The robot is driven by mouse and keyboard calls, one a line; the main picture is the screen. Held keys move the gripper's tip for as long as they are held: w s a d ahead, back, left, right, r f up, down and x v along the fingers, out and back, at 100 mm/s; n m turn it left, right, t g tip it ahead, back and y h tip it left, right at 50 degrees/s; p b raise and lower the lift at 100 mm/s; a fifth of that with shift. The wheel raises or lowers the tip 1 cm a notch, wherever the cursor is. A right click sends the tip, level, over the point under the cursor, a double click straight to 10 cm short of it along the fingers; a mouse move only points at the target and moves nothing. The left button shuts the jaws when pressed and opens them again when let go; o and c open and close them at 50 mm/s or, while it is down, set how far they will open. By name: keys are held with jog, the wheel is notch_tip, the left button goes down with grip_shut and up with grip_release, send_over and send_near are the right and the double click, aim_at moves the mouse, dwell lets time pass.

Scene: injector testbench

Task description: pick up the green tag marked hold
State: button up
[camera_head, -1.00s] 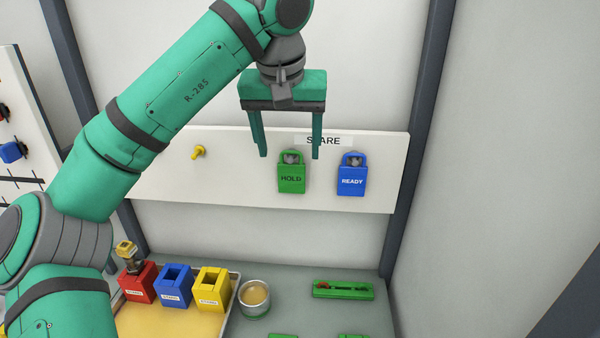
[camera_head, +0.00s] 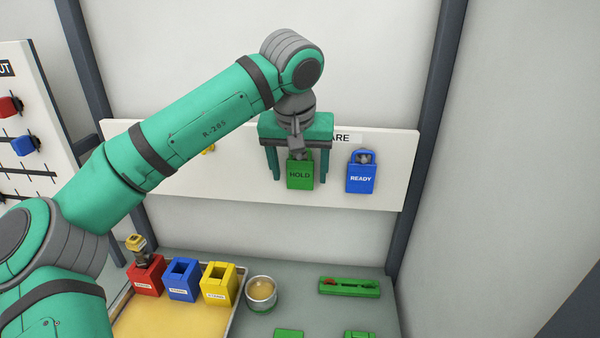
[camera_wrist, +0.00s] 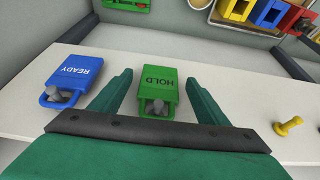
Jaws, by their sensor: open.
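The green tag marked HOLD (camera_head: 300,174) hangs from a peg on the white board. My gripper (camera_head: 298,178) is open in front of the board, with one finger on each side of the tag. In the wrist view the green tag (camera_wrist: 158,92) lies between the two open fingers (camera_wrist: 160,92), with a gap on both sides. Its loop and grey peg show near my palm.
A blue READY tag (camera_head: 361,176) hangs on the board (camera_head: 398,190) to the right. A yellow peg (camera_wrist: 288,126) is on the other side. Below stand a tray with red (camera_head: 147,276), blue (camera_head: 182,280) and yellow (camera_head: 218,285) boxes, a round tin (camera_head: 261,292) and a green holder (camera_head: 349,287).

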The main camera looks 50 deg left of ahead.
jog(key=shift+c, duration=0.6)
jog(key=c, duration=1)
jog(key=shift+r, duration=0.15)
jog(key=shift+r, duration=0.15)
jog(key=s+d, duration=1.1)
jog(key=s, duration=0.2)
jog(key=shift+s+d+r, duration=0.15)
jog(key=shift+s+d, duration=0.15)
jog(key=shift+s, duration=0.1)
